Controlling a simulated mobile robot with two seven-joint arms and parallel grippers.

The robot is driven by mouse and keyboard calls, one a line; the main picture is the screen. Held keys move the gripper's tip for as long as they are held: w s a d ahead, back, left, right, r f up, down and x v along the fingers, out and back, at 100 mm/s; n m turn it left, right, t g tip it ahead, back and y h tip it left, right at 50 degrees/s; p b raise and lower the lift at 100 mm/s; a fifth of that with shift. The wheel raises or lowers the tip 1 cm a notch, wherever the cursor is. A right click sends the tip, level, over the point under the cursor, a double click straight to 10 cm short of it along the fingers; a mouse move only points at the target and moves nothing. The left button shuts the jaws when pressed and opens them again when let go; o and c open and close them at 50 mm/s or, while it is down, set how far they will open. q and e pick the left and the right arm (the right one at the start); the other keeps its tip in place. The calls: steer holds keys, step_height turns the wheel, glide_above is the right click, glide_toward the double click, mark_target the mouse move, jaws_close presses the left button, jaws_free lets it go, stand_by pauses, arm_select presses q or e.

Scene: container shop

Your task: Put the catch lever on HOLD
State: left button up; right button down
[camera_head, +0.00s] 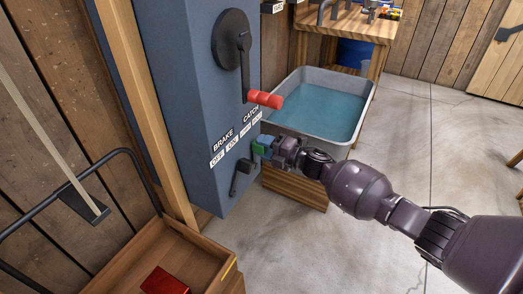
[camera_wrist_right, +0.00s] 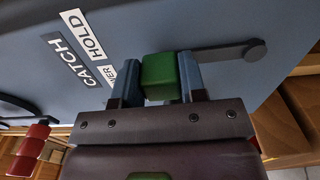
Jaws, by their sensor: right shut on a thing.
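The catch lever has a green block-shaped knob (camera_wrist_right: 160,76) and a dark arm (camera_wrist_right: 215,54) that runs to a round pivot on the blue-grey panel (camera_head: 185,85). My right gripper (camera_head: 264,146) is shut on the green knob, with a blue finger on each side of it in the right wrist view (camera_wrist_right: 160,82). The HOLD label (camera_wrist_right: 84,35) is beside the CATCH label (camera_wrist_right: 75,57). A second small label, partly hidden by a finger, lies nearer the knob. The green knob also shows in the head view (camera_head: 258,148). My left gripper is out of view.
A black crank with a red handle (camera_head: 265,99) is above the labels. The black brake lever (camera_head: 240,176) is left of my right gripper, under the BRAKE label (camera_head: 223,140). A metal tank of water (camera_head: 362,82) stands behind. A wooden cart (camera_head: 205,248) holds a red block (camera_head: 165,282).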

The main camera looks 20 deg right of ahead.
arm_select(q)
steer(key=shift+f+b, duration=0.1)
steer(key=shift+b, duration=0.35)
arm_select(e)
steer(key=w+d+m, duration=0.1)
steer(key=w+d+f+m, duration=0.1)
steer(key=m, duration=0.1)
steer(key=w+d+m, duration=0.1)
steer(key=d+m, duration=0.1)
steer(key=shift+f, duration=0.3)
steer(key=shift+d, duration=0.15)
steer(key=c, duration=0.7)
jaws_free()
steer(key=shift+w+f, duration=0.1)
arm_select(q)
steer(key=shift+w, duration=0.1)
